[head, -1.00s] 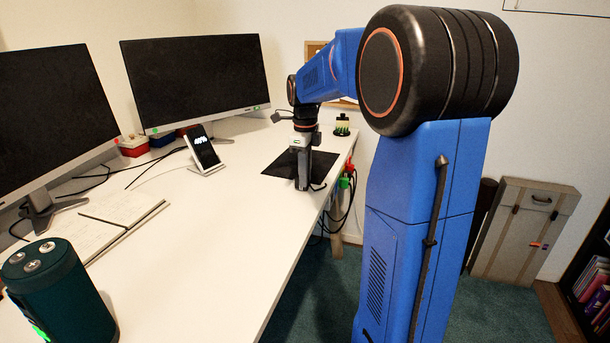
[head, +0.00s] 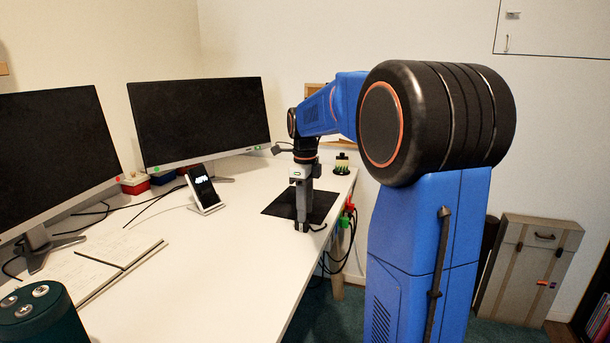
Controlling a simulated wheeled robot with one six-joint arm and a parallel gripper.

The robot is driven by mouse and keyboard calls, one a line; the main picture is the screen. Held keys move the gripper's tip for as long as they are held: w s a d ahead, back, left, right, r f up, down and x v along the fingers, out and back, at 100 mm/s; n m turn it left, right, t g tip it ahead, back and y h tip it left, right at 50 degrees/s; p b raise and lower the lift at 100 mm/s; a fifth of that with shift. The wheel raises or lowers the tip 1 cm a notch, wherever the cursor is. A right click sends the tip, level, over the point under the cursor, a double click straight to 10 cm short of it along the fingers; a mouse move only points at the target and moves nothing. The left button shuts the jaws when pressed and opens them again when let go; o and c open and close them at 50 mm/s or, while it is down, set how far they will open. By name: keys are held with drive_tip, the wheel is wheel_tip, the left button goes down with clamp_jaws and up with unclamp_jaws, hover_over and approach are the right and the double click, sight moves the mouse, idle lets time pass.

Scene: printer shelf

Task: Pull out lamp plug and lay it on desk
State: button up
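My gripper (head: 301,227) points down at the desk (head: 225,255), at the front edge of a black mat (head: 279,205). Its fingertips are low, at or close to the desk surface. The fingers look close together, but they are too small to tell whether they are shut on something. A short piece of dark cable (head: 318,228) shows just right of the fingertips, toward the desk edge. Red and green connectors (head: 347,212) with dark cables hang at the desk's right edge. I cannot make out which piece is the lamp plug, and no lamp is clearly visible.
Two monitors (head: 198,122) stand at the back and left. A phone on a stand (head: 203,188), an open notebook (head: 100,265) and a dark green cylinder (head: 42,318) are on the desk. A small black-and-yellow item (head: 341,164) stands at the far right corner. The desk's middle is clear.

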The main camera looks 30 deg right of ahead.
wheel_tip(320, 180, up, 14)
drive_tip(key=shift+r, duration=0.2)
idle(0.8)
